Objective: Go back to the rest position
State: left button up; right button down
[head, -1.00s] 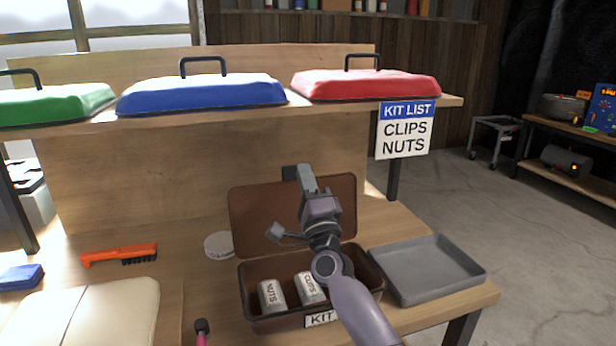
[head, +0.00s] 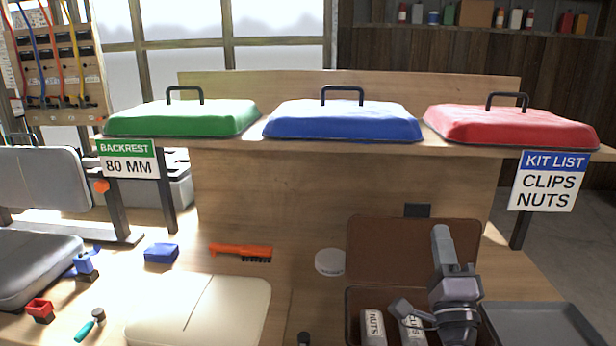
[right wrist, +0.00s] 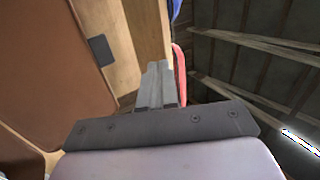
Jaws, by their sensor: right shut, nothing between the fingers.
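My right gripper (head: 443,240) points upward in front of the open lid of the brown kit box (head: 413,248). Its fingers are together and empty; in the right wrist view the shut fingers (right wrist: 157,85) show against the wooden panel, with the brown lid (right wrist: 50,65) to the left. Inside the box stand a can labelled NUTS (head: 373,328) and a second can (head: 412,330) whose label is partly covered by my right gripper. My left gripper is not in view.
Green (head: 183,117), blue (head: 342,119) and red (head: 510,126) lids sit on the shelf above. A grey tray (head: 540,325) is right of the box. An orange brush (head: 240,251), white disc (head: 329,262), blue block (head: 161,253) and cream pad (head: 200,312) lie on the bench.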

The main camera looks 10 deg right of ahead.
jog(key=s+a+f+n+g+y, duration=0.35)
jog(key=f+n, duration=0.25)
jog(key=f, duration=0.3)
jog(key=s+a+f+n+g+y, duration=0.2)
jog(key=s+a+f+n+y, duration=0.15)
jog(key=f+n, duration=0.4)
jog(key=s+a+f+n+g, duration=0.2)
jog(key=s+f+n+g, duration=0.5)
jog(key=s+f, duration=0.9)
jog(key=shift+a+f+n, duration=0.15)
jog(key=shift+f+n, duration=0.8)
jog(key=shift+g, duration=0.25)
